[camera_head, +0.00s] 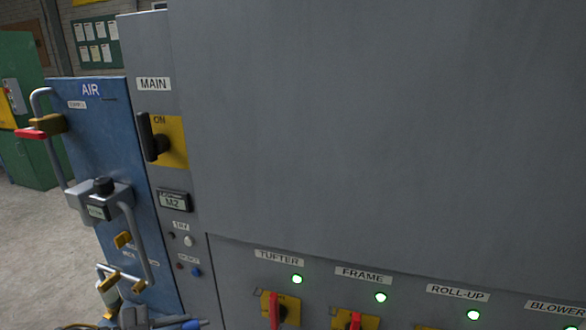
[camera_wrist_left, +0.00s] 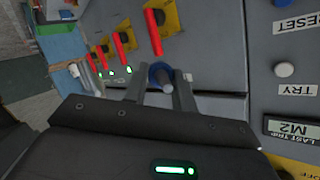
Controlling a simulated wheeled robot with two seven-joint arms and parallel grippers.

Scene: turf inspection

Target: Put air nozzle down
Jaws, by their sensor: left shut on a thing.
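In the left wrist view my left gripper (camera_wrist_left: 160,78) has its two grey fingers on either side of the air nozzle (camera_wrist_left: 161,73), a small blue piece with a grey tip. It is shut on it, in front of the grey cabinet face. In the head view a blue-grey shape (camera_head: 180,321) shows at the bottom edge, cut off by the frame. I cannot tell there which parts are gripper and nozzle. My right gripper is in neither view.
A blue AIR panel (camera_head: 96,136) with grey pipes and yellow handles stands at the left. The grey cabinet (camera_head: 380,120) carries the MAIN switch (camera_head: 160,140). Below are red-handled switches (camera_head: 274,310) with green lamps. Open floor (camera_head: 40,235) shows at far left.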

